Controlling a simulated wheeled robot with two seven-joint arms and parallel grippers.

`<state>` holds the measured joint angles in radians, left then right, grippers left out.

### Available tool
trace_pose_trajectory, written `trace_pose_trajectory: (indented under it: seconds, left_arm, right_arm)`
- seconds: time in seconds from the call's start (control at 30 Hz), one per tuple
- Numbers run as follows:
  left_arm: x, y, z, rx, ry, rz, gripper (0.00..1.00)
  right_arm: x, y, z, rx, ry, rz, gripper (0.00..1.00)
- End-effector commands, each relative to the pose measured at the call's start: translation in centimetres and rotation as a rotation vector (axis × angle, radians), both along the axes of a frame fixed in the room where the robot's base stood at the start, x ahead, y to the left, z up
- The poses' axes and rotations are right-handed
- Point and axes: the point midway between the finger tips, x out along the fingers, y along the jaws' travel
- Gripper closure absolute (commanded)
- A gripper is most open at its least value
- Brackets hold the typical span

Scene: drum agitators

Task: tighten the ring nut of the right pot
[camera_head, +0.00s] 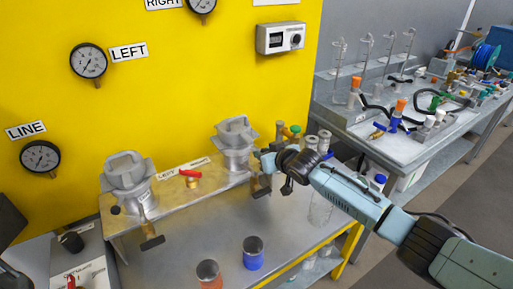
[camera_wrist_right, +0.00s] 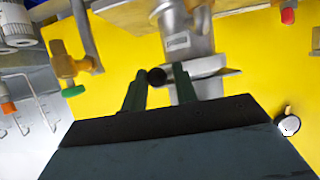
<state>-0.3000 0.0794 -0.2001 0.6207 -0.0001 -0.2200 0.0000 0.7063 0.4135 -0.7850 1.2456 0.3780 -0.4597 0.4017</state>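The right pot (camera_head: 236,157) is a grey metal vessel with a lid on a shelf by the yellow panel. Its ring nut is probably the lugged collar (camera_head: 236,140) below the lid. My right gripper (camera_head: 266,158) is at the pot's right side. In the right wrist view, its two green fingers (camera_wrist_right: 158,83) stand apart. A black round knob (camera_wrist_right: 156,77) shows between their tips, with gaps beside it; I cannot tell the depth. The pot's labelled body (camera_wrist_right: 178,42) and a flange (camera_wrist_right: 205,77) are close behind. My left gripper is not visible.
The left pot (camera_head: 128,178) stands on the same shelf, with a red-handled valve (camera_head: 189,177) between the pots. A green-handled brass valve (camera_head: 294,132) is close to my right gripper.

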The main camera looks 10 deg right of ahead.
Motion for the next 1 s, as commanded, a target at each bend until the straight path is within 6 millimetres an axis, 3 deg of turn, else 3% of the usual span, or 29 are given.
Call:
trace_pose_trajectory:
  seconds: [0.43,0.7,1.0]
  left_arm:
    - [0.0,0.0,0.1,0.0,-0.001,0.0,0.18]
    - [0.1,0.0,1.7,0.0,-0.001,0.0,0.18]
    - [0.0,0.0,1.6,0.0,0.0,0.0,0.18]
  right_arm:
    - [0.1,-0.5,0.0,-0.005,0.001,-0.009,0.82]
    - [-1.1,0.8,0.2,-0.002,0.003,-0.007,0.85]
    - [-1.3,1.1,0.0,-0.003,0.001,-0.005,0.87]
